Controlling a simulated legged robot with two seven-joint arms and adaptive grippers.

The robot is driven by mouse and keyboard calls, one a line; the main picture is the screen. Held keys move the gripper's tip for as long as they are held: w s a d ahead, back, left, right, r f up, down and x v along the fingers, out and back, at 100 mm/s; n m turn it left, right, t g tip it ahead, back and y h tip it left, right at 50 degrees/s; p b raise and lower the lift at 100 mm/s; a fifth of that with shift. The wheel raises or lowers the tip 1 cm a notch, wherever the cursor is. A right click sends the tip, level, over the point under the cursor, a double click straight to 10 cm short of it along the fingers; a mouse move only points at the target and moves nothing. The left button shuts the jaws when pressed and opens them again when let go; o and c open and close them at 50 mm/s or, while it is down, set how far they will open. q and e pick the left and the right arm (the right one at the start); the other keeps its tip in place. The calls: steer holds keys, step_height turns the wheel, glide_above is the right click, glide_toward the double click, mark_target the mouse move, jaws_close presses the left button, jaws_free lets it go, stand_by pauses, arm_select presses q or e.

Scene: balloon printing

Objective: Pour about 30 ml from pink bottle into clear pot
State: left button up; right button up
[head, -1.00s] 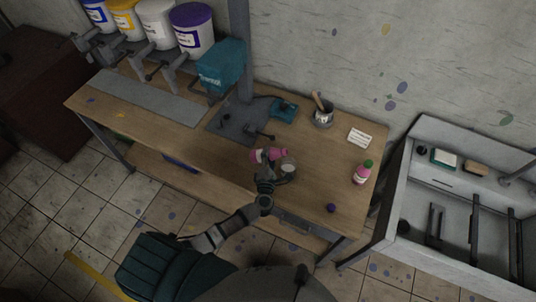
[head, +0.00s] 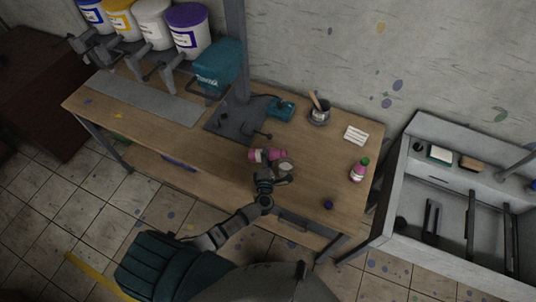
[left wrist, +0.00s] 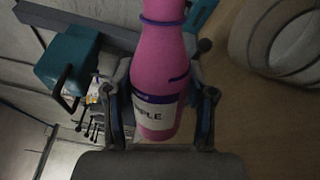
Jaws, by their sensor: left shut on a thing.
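My left gripper (left wrist: 160,108) is shut on the pink bottle (left wrist: 160,55), with a finger on each side of its labelled body in the left wrist view. In the head view the pink bottle (head: 262,155) lies tilted nearly level over the table, its neck end pointing right. The clear pot (head: 286,169) stands just right of and below the bottle's neck end. A pale round rim (left wrist: 282,42), likely the pot, fills the upper right of the left wrist view. I cannot see any liquid flowing. My right gripper is not in view.
A pink bottle with a green cap (head: 358,170) and a small dark purple cap (head: 328,204) stand on the right of the wooden table (head: 190,145). A grey pot with brushes (head: 319,112), a white card (head: 356,135) and a teal device (head: 281,109) are behind.

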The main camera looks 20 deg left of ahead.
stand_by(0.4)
arm_select(q)
steer(key=shift+f+m, duration=0.2)
steer(key=shift+m, duration=0.2)
steer(key=shift+f+m, duration=0.3)
steer(key=shift+m, duration=0.2)
stand_by(0.4)
